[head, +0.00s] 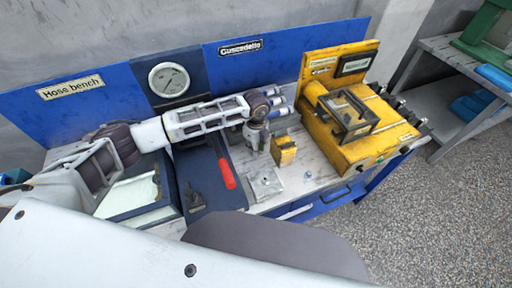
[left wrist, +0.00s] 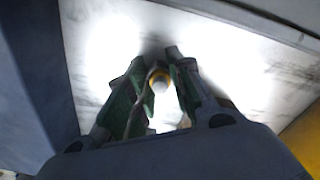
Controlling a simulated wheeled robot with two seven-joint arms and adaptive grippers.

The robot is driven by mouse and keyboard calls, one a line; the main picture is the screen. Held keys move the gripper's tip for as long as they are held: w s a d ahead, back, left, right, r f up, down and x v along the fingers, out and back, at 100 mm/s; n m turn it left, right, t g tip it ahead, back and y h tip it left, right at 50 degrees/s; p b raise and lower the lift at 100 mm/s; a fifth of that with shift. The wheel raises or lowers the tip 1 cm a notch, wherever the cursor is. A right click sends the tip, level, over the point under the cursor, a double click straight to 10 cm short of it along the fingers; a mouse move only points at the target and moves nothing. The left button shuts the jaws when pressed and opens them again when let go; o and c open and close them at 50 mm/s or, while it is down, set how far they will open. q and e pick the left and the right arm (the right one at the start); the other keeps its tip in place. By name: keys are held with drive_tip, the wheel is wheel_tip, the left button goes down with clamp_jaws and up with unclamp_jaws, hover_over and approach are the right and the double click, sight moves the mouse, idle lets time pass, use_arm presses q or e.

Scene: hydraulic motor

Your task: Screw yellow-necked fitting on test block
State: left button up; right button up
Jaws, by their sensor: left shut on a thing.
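My left gripper (head: 257,146) points down over the bench, left of a small yellow block. In the left wrist view its green-padded fingers (left wrist: 160,72) are shut on the yellow-necked fitting (left wrist: 160,80), whose pale round end and yellow ring show between them. In the head view the fitting is hidden by the gripper. A flat grey metal block (head: 266,184), which looks like the test block, lies on the bench in front of the gripper, apart from it. My right gripper is not in view.
The small yellow block (head: 284,151) stands close to the right of the gripper. A large yellow machine (head: 362,152) stands farther right. A red-handled lever (head: 226,174) is to the left. A small metal part (head: 307,176) lies near the front edge. Silver cylinders (head: 280,107) stand behind.

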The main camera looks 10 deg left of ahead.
use_arm(q)
drive_tip(key=shift+r+p, duration=0.9)
drive_tip(key=shift+r, duration=0.55)
drive_tip(key=shift+r+p, duration=0.7)
drive_tip(key=shift+r, duration=0.3)
drive_tip(key=shift+r+p, duration=0.3)
drive_tip(key=shift+r, duration=0.2)
drive_tip(key=shift+s, duration=0.1)
